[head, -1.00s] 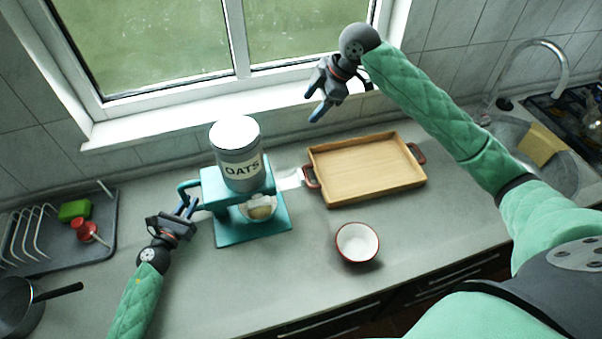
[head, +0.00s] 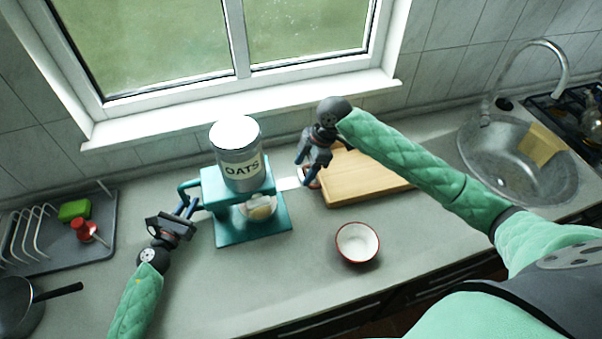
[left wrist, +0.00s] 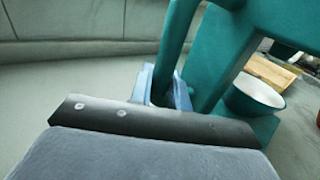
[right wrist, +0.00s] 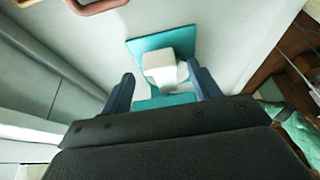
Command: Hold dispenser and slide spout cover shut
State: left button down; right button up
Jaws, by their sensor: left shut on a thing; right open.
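The teal dispenser (head: 232,222) stands on the counter with a grey OATS canister (head: 240,165) on top. A pale spout cover tab (head: 289,183) sticks out from its right side. My left gripper (head: 187,207) is shut on the dispenser's teal handle, which also shows in the left wrist view (left wrist: 176,45). My right gripper (head: 306,178) is open beside the tab's outer end. In the right wrist view the white tab (right wrist: 162,68) appears between its spread fingers (right wrist: 161,74); contact cannot be told. A bowl (head: 260,207) with pale contents sits under the spout.
A wooden tray (head: 365,178) stands close to the right of the tab, partly behind my right arm. A red and white bowl (head: 357,242) is in front of it. A drying rack (head: 60,240) is at left, the sink (head: 515,160) at right.

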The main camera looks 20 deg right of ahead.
aim_at(282, 182)
jog(key=shift+x, duration=1.4)
